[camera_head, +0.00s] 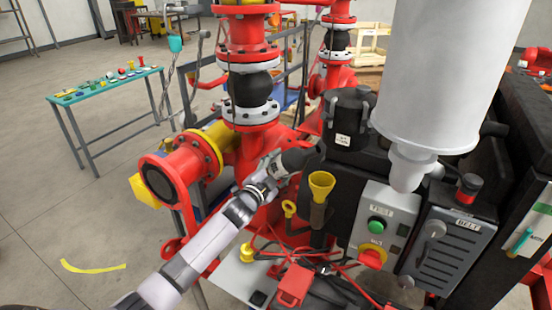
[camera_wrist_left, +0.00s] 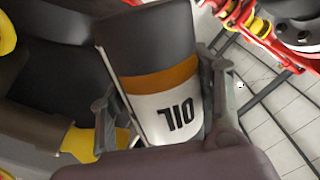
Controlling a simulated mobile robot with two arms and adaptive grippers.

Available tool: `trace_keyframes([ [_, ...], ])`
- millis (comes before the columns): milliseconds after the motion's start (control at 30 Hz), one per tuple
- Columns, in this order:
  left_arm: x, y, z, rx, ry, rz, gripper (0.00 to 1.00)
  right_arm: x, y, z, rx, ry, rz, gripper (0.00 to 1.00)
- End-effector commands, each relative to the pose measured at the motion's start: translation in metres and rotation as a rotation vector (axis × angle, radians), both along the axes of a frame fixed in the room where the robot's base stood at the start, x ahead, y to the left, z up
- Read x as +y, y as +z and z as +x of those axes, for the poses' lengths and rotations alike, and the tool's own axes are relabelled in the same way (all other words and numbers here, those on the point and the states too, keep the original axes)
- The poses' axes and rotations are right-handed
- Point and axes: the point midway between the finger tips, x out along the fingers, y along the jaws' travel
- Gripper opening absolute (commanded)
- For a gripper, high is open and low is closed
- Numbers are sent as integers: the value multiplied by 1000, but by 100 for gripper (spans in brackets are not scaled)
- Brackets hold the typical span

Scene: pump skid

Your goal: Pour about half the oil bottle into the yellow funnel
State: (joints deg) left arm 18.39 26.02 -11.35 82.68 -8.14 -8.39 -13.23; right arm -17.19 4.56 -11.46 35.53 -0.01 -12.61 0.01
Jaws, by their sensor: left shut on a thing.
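My left gripper (camera_head: 272,170) is shut on the oil bottle (camera_head: 303,157), a dark bottle close to the yellow funnel (camera_head: 321,183), at its upper left. In the left wrist view the bottle (camera_wrist_left: 165,85) sits between both fingers. It has a black part, an orange band and a white label reading OIL. In the head view the bottle looks strongly tilted, its dark end toward the funnel side. The funnel stands upright on a dark neck. Yellow (camera_wrist_left: 82,145) shows behind a finger in the left wrist view. I see no oil stream, and the bottle's mouth is not clear. My right gripper is not in view.
A grey control box (camera_head: 383,222) with a green button and a grey BELT box (camera_head: 447,250) stand right of the funnel. Red cables (camera_head: 300,255) lie below. A teal table (camera_head: 105,85) stands far left.

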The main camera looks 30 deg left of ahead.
Motion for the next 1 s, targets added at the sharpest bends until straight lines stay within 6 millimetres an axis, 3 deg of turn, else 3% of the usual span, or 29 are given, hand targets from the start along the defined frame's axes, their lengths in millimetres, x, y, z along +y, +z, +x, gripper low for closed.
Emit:
trace_keyframes([
  [200,-7,-7,0,0,-1,-150,22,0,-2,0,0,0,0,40],
  [533,-7,-6,0,2,0,-185,22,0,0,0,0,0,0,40],
  [800,-2,-8,1,16,-1,-609,22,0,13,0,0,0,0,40],
  [1000,-2,-9,1,16,-1,-653,22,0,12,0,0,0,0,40],
])
